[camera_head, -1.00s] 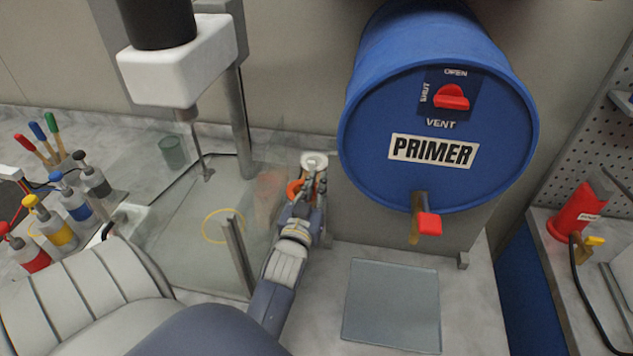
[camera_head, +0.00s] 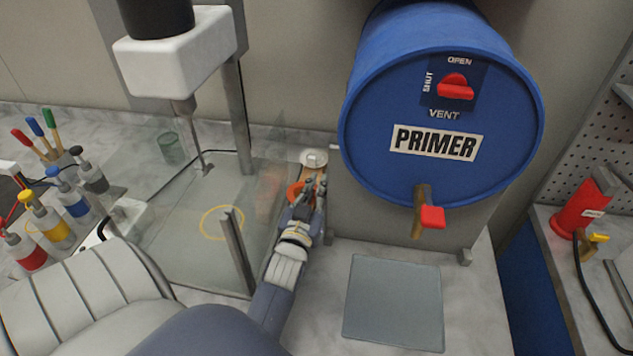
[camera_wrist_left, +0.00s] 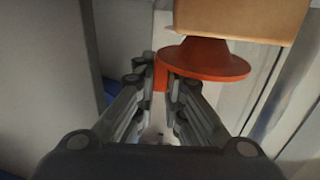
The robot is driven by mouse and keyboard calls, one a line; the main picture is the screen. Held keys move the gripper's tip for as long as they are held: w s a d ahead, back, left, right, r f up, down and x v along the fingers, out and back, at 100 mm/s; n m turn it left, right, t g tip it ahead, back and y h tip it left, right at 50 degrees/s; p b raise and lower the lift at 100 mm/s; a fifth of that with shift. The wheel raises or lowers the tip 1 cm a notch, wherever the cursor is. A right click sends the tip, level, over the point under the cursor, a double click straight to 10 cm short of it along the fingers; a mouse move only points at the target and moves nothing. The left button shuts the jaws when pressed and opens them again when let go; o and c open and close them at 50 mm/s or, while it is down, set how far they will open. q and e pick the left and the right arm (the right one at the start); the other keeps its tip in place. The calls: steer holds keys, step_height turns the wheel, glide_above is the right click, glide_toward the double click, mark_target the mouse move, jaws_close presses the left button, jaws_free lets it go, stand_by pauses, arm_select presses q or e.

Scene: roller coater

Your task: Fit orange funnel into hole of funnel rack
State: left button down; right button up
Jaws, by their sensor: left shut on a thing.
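My left gripper (camera_head: 307,188) is at the back of the bench, between the glass panel and the blue drum. It is shut on the orange funnel (camera_head: 295,189), whose rim shows just left of the fingers. In the left wrist view the funnel's wide rim (camera_wrist_left: 208,61) lies against or very close to a wooden block (camera_wrist_left: 240,17), and its narrow part is between the fingertips (camera_wrist_left: 161,80). The block seems to be part of the funnel rack, seen as a brown wooden piece (camera_head: 314,173) beyond the fingers. The rack's hole is hidden. My right gripper is out of view.
A blue primer drum (camera_head: 440,115) with a red-handled tap (camera_head: 430,217) stands close on the right. A glass panel (camera_head: 245,200) and metal post (camera_head: 237,250) stand on the left. A white round piece (camera_head: 314,158) is behind the gripper. A grey plate (camera_head: 394,302) lies in front.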

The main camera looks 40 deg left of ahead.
arm_select(q)
steer(key=shift+d+f, duration=0.1)
steer(key=c, duration=1.6)
jaws_free()
